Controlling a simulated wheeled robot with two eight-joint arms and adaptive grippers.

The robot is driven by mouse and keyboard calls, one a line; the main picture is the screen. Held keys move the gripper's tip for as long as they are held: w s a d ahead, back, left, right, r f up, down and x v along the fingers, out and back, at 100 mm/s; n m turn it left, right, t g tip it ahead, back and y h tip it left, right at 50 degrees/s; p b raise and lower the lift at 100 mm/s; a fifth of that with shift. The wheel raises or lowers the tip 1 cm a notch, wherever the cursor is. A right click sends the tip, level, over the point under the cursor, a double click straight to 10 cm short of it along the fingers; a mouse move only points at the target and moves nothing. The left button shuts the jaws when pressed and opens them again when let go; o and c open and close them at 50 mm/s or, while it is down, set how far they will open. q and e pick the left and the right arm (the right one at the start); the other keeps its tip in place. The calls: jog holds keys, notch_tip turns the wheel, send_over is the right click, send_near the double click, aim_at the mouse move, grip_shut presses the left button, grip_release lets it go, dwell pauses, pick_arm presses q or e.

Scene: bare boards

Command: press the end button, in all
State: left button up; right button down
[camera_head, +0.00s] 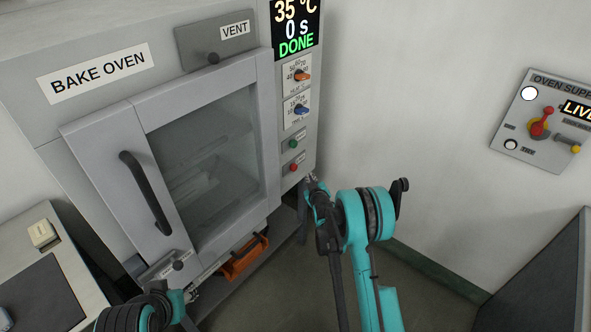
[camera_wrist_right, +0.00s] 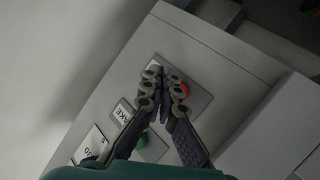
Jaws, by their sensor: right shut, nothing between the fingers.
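The bake oven (camera_head: 98,72) has a control strip on its right side. A red button (camera_head: 293,168) sits low on the strip, below a green button (camera_head: 292,144); their small labels are too small to read for certain. The display (camera_head: 295,28) reads 35 °C, 0 s and DONE. My right gripper (camera_head: 312,180) is shut and empty, just right of the red button. In the right wrist view its fingertips (camera_wrist_right: 163,72) are beside the red button (camera_wrist_right: 182,90) and partly cover its plate; contact cannot be told. My left gripper (camera_head: 192,294) is low by the oven's bottom edge, its jaws unclear.
The oven door (camera_head: 129,199) with its black handle (camera_head: 146,192) is closed. Two knobs, orange (camera_head: 302,76) and blue (camera_head: 301,109), sit above the buttons. An orange-edged item (camera_head: 245,258) is under the oven. A supply panel (camera_head: 545,120) reading LIVE hangs on the right wall.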

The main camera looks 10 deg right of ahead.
jog(key=shift+w+a, duration=0.7)
jog(key=shift+w, duration=0.25)
jog(key=shift+w+a, duration=0.7)
jog(key=shift+w, duration=0.2)
jog(key=shift+w+a, duration=0.3)
jog(key=shift+w+a, duration=0.35)
jog(key=shift+w, duration=0.1)
dwell(0.9)
jog(key=shift+s+d, duration=0.1)
dwell(0.3)
jog(key=shift+s+d, duration=0.5)
jog(key=shift+s, duration=0.2)
jog(key=s+d, duration=0.1)
jog(key=s, duration=0.1)
jog(key=s+d, duration=0.2)
dwell(0.3)
